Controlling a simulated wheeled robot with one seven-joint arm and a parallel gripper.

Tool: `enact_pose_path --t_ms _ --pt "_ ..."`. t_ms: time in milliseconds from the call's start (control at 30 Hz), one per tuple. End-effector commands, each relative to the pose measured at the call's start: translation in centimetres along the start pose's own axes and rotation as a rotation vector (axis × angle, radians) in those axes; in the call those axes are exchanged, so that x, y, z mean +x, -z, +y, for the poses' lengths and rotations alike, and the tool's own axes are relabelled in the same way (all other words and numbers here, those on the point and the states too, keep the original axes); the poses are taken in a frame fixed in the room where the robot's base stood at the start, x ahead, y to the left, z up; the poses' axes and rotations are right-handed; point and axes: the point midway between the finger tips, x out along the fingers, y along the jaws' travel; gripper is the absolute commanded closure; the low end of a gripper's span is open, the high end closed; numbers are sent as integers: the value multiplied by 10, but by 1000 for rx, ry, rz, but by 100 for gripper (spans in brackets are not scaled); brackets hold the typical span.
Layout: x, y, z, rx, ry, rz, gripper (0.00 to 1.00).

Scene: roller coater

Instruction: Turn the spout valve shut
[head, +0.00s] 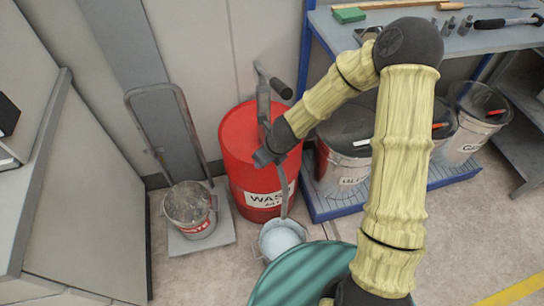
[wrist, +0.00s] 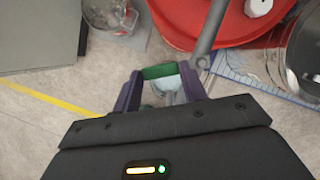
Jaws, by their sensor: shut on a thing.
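A red waste drum (head: 245,140) stands by the wall with a grey pump pipe on top that has a black-handled crank (head: 280,89). A thin grey spout (head: 284,200) runs down the drum's front to a small pail (head: 281,240) on the floor. My gripper (head: 263,158) is at the drum's front, by the upper part of the spout. In the wrist view its purple fingers (wrist: 160,80) are shut on a green piece (wrist: 160,71), which appears to be the spout valve's handle, beside the grey pipe (wrist: 208,38). The valve body is mostly hidden by my gripper.
A red-labelled bucket (head: 190,209) sits on a hand trolley (head: 214,232) at left. Several lidded drums stand on a blue pallet (head: 325,208) at right, under a workbench (head: 460,42) with tools. A grey cabinet (head: 90,200) is at far left.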

Motion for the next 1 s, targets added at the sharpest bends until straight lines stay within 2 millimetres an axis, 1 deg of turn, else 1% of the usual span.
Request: enact_pose_path --t_ms 400,433,500,533,833,933,1000 --pt "0 -2 1 -2 1 -3 99" --pt "0 -2 1 -2 1 -3 52" --pt "0 -2 1 -1 1 -2 38" --pt "0 -2 1 -1 1 -2 35" --pt "-1 -1 1 -1 1 -1 35" --pt "-7 -2 1 -1 1 -1 35" --pt "-15 -2 0 -2 3 -1 35"
